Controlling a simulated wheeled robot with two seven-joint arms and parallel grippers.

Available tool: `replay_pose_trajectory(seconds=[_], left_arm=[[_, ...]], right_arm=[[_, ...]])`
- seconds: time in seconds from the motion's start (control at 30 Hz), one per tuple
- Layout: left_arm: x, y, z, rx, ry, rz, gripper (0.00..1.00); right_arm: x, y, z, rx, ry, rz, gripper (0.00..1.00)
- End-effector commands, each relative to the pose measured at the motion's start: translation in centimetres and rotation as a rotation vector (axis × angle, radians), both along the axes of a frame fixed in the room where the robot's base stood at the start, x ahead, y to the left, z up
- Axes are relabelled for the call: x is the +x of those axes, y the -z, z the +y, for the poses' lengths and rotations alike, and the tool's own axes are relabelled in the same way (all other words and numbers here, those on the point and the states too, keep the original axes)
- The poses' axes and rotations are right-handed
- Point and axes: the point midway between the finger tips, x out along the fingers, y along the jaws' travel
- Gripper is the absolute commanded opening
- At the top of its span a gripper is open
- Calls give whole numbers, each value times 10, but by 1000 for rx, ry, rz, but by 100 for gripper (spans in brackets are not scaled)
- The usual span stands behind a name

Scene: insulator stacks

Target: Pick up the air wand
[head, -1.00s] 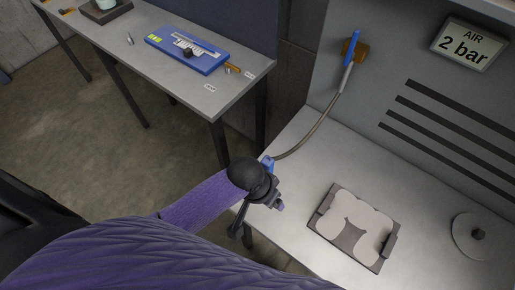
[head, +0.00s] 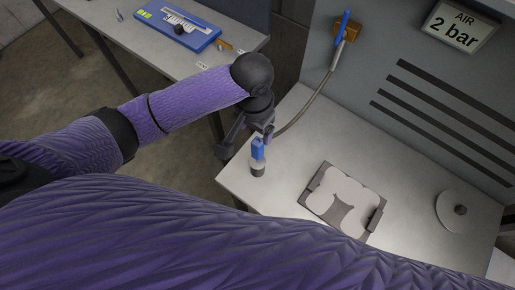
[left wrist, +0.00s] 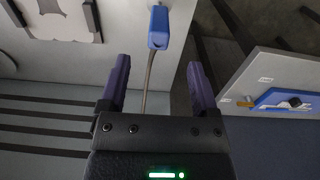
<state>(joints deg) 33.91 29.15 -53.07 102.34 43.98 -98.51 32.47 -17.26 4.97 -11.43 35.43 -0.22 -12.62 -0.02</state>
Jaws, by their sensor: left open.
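My right gripper is out of view.
A brown tray (head: 343,217) with pale rounded plates lies on the bench. A pale disc with a dark knob (head: 460,210) is at right. A slotted panel with a pressure display (head: 458,24) stands behind. A side table (head: 160,56) holds a blue device.

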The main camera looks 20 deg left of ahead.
Motion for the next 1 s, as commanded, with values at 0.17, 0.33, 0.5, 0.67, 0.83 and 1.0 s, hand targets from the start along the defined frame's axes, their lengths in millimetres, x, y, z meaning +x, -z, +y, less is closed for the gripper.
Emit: replay_pose_trajectory(seconds=[0.17,0.33,0.5,0.67,0.83,1.0], left_arm=[[1,33,3,15,-9,10,79],[4,60,0,13,-9,9,79],[6,92,-4,14,-7,8,79],[7,98,-4,13,-6,6,79],[7,97,-4,13,-6,6,69],[7,97,-4,13,-6,6,33]], right_arm=[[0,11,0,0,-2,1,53],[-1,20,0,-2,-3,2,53],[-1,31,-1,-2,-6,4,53],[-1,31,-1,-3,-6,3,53],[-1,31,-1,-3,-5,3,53],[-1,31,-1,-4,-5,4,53]])
